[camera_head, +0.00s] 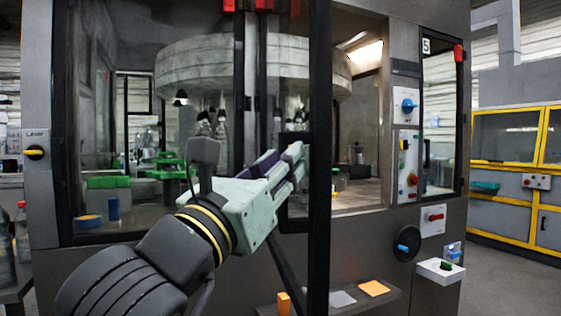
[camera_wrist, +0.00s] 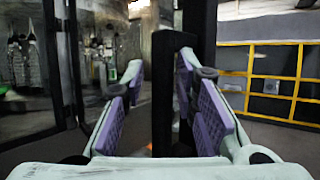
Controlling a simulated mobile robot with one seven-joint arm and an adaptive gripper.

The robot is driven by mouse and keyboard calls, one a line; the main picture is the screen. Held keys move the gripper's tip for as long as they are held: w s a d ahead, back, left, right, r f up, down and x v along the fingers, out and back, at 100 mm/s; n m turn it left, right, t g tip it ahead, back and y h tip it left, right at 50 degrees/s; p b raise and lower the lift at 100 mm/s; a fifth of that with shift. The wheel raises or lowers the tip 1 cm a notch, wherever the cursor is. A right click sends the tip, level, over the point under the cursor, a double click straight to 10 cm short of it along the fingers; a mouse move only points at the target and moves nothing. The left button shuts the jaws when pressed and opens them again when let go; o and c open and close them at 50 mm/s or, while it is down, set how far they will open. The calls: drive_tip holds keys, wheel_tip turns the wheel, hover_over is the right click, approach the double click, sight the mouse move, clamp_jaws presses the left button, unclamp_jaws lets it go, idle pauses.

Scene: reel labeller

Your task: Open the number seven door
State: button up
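A tall black-framed door (camera_head: 319,255) of the labelling machine stands swung out towards me. Its post reaches below the machine's window line, and the opening to its right shows the interior. No number seven shows on it. My gripper (camera_head: 292,160) is at the inner side of this post. In the wrist view, a black upright handle (camera_wrist: 163,95) stands between my gripper's purple-padded fingers (camera_wrist: 165,118). The fingers are spread, with a gap on the left side of the handle. Contact on the right side cannot be told.
A narrow door marked 5 (camera_head: 427,46) is at the right. A low shelf (camera_head: 390,296) juts out below the opening. A yellow-framed machine (camera_head: 515,185) stands far right, with open floor before it.

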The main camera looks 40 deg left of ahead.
drive_tip(key=v, duration=0.6)
drive_tip(key=shift+s+f, duration=0.2)
drive_tip(key=shift+s, duration=0.05)
